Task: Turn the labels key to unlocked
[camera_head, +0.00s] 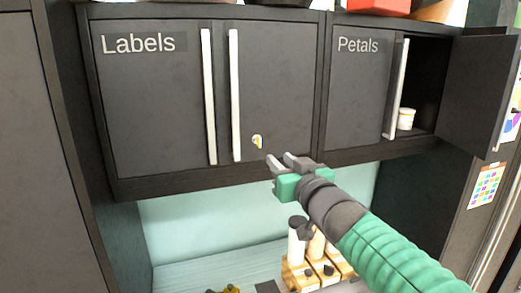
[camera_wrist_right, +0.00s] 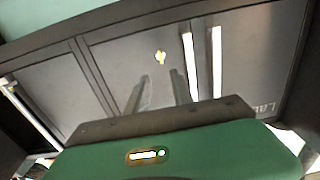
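The Labels cabinet (camera_head: 150,100) is dark grey, with two shut doors and two upright silver handles side by side. A small yellow key (camera_head: 257,141) sits on its right door, right of the handles and near the lower edge. The key also shows in the right wrist view (camera_wrist_right: 160,57), ahead of the fingers. My right gripper (camera_head: 279,163) is just below and right of the key in the head view, apart from it. Its two fingers (camera_wrist_right: 160,92) are spread with nothing between them. My left gripper is not in view.
The Petals cabinet (camera_head: 357,90) stands to the right, with its right door (camera_head: 483,92) swung open and a white jar (camera_head: 406,119) inside. Below, a wooden rack (camera_head: 300,276) with bottles stands on the counter (camera_head: 190,270) under my right arm.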

